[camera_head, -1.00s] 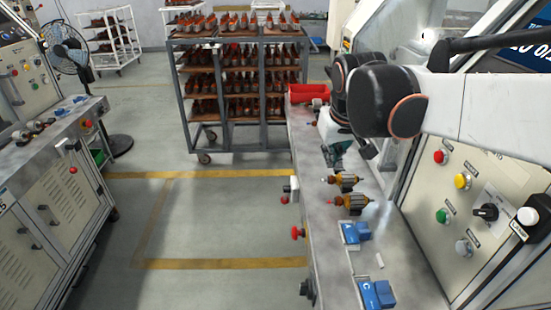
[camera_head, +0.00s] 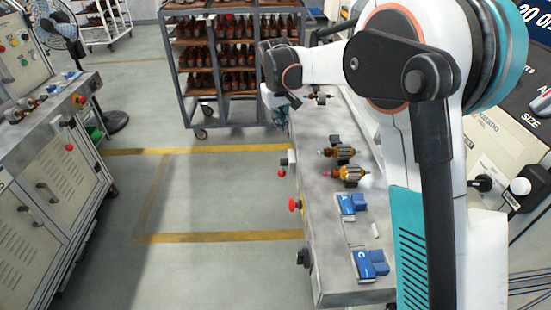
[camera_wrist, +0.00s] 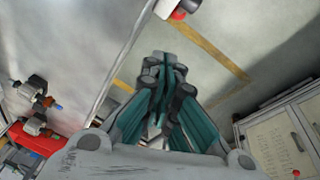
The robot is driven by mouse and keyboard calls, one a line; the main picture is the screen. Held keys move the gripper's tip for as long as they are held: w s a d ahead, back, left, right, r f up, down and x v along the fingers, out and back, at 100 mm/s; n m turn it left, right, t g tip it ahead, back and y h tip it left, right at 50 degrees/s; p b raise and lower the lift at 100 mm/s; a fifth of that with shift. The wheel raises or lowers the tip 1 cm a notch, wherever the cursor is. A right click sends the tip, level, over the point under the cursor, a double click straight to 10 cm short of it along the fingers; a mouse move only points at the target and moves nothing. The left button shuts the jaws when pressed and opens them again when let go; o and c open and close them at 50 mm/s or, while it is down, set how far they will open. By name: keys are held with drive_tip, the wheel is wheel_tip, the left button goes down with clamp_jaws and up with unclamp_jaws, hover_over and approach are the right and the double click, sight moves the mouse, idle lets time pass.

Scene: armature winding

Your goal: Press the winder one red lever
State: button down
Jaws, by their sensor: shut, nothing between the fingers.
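The winder's red lever (camera_head: 281,173) is a small red knob on a white mount at the aisle-side edge of the bench (camera_head: 335,275). It also shows in the wrist view as a red knob (camera_wrist: 179,14) under a white block at the top edge. My gripper (camera_head: 281,113) is beyond the lever, near the far part of the bench's left edge, and apart from it. In the wrist view my gripper (camera_wrist: 165,62) has its teal fingers together and empty, pointing toward the top, with the lever just past the tips. The fingertips are hard to make out in the head view.
A red mushroom button (camera_head: 294,204) sits nearer on the same bench edge. Two armatures (camera_head: 345,175) and blue blocks (camera_head: 365,264) lie on the bench. A red bin (camera_wrist: 38,140) shows in the wrist view. A loaded rack (camera_head: 235,60) stands behind. The aisle is clear.

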sight(282, 168)
drive_tip(key=w+a+f, duration=0.4)
drive_tip(key=f, duration=0.3)
drive_tip(key=shift+w+f+n+g, duration=0.15)
drive_tip(key=shift+f+n+g, duration=0.15)
drive_tip(key=shift+g, duration=0.1)
wheel_tip(282, 168, down, 11)
drive_tip(key=s+d+b, duration=0.1)
drive_tip(key=d+b, duration=0.2)
drive_tip(key=b, duration=0.1)
drive_tip(key=shift+s, duration=0.4)
drive_tip(key=shift+a, duration=0.1)
drive_tip(key=shift+s+f, duration=0.1)
drive_tip(key=shift+f, duration=0.2)
